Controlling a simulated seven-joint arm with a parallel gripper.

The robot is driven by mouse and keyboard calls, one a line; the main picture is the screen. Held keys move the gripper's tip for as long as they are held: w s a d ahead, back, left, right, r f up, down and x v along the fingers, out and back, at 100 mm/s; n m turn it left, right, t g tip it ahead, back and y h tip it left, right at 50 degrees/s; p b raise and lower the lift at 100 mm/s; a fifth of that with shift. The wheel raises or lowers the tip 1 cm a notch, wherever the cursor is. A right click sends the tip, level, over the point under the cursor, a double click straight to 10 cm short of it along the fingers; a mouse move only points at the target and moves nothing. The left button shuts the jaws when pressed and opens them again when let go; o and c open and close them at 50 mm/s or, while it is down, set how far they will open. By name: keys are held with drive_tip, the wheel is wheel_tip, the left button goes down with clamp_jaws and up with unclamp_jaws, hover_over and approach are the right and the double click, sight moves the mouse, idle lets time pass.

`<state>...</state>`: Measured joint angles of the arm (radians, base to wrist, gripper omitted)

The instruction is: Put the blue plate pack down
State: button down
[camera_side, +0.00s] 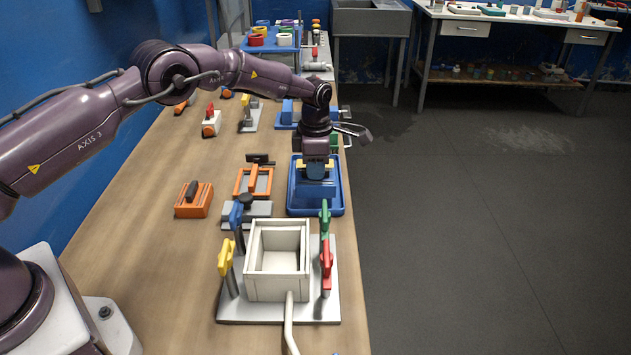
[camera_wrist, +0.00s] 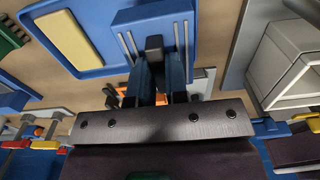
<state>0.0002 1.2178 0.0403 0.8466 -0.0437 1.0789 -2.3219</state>
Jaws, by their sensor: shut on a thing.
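My gripper (camera_side: 316,158) points down over the blue tray (camera_side: 291,203) near the table's right edge. It is shut on the blue plate pack (camera_side: 316,190). In the wrist view the dark fingers (camera_wrist: 153,80) close on a black handle on the ribbed blue pack (camera_wrist: 160,20). The blue tray (camera_wrist: 70,68) shows beside and behind the pack there, with a cream pad (camera_wrist: 62,38) in it. The pack overlaps the tray in both views. I cannot tell whether it touches the tray floor.
A white open cell box (camera_side: 277,285) stands in front, with yellow (camera_side: 226,257), blue (camera_side: 236,215), green (camera_side: 325,218) and red (camera_side: 326,258) clamps around it. An orange frame (camera_side: 240,182) and orange block (camera_side: 193,203) lie left. The table's left front is clear.

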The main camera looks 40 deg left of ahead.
sight(316, 182)
drive_tip(key=shift+f, duration=1.85)
drive_tip(key=shift+f, duration=0.15)
drive_tip(key=c, duration=1.1)
unclamp_jaws()
